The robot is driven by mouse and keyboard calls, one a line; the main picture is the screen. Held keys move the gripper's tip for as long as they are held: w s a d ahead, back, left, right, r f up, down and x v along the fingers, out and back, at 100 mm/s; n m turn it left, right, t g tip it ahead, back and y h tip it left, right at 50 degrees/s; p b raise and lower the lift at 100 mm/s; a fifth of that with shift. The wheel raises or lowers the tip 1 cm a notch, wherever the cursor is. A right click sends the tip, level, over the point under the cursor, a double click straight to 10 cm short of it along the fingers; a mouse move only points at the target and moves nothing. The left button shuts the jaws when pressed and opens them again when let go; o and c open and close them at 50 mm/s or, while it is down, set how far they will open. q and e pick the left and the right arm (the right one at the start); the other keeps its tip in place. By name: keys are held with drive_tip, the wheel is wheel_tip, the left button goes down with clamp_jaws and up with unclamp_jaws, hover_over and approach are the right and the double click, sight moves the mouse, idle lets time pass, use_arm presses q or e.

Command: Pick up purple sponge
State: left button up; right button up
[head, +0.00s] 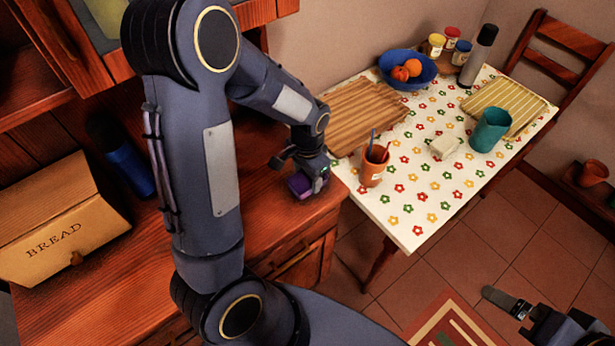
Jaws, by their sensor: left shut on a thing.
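The purple sponge (299,186) is at the right end of the wooden counter, beneath my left gripper (306,184). My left gripper points down and is shut on the sponge, and its fingers hide part of it. I cannot tell whether the sponge touches the counter. My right gripper (508,303) shows only in part at the lower right, over the floor, away from the sponge. Its opening is not clear.
The table (412,215) at right holds a terracotta cup (373,168), a teal cup (489,130), a blue fruit bowl (425,75) and a wooden board (350,110).

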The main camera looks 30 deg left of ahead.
use_arm(q)
drive_tip(key=shift+r, duration=0.5)
wheel_tip(320, 180, up, 2)
drive_tip(key=shift+r, duration=0.25)
drive_tip(key=s+d+r, duration=0.5)
drive_tip(key=s+r, duration=0.4)
drive_tip(key=s, duration=0.4)
drive_tip(key=shift+d+r+b, duration=0.2)
drive_tip(key=shift+r+b, duration=0.05)
drive_tip(key=shift+b, duration=0.15)
